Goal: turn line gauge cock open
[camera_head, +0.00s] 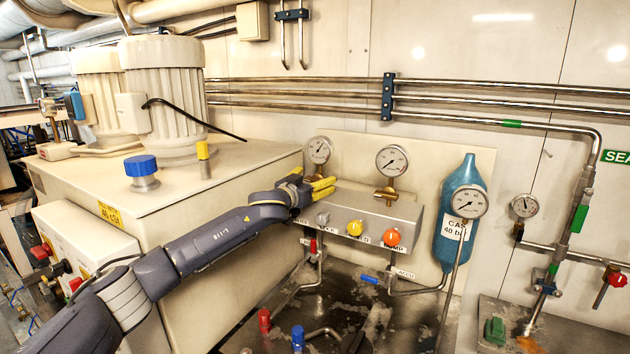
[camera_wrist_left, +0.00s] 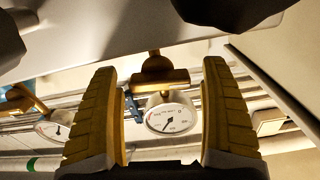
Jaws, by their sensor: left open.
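A round white gauge (camera_head: 319,150) stands at the left end of a grey valve block (camera_head: 350,208). The same-looking gauge shows upside down in the left wrist view (camera_wrist_left: 170,118), with a brass cock (camera_wrist_left: 160,75) at its stem. A second gauge (camera_head: 392,160) on the block has a brass cock (camera_head: 386,193) below it. I cannot read which one is the line gauge. My left gripper (camera_head: 329,187) is open at the block's left top edge.
Yellow (camera_head: 355,229) and orange (camera_head: 392,236) knobs sit on the block's front. A blue cylinder (camera_head: 462,180) and another gauge (camera_head: 469,202) stand to the right. A cream cabinet (camera_head: 240,265) with motors is on the left. Steel pipes (camera_head: 300,93) run along the wall above.

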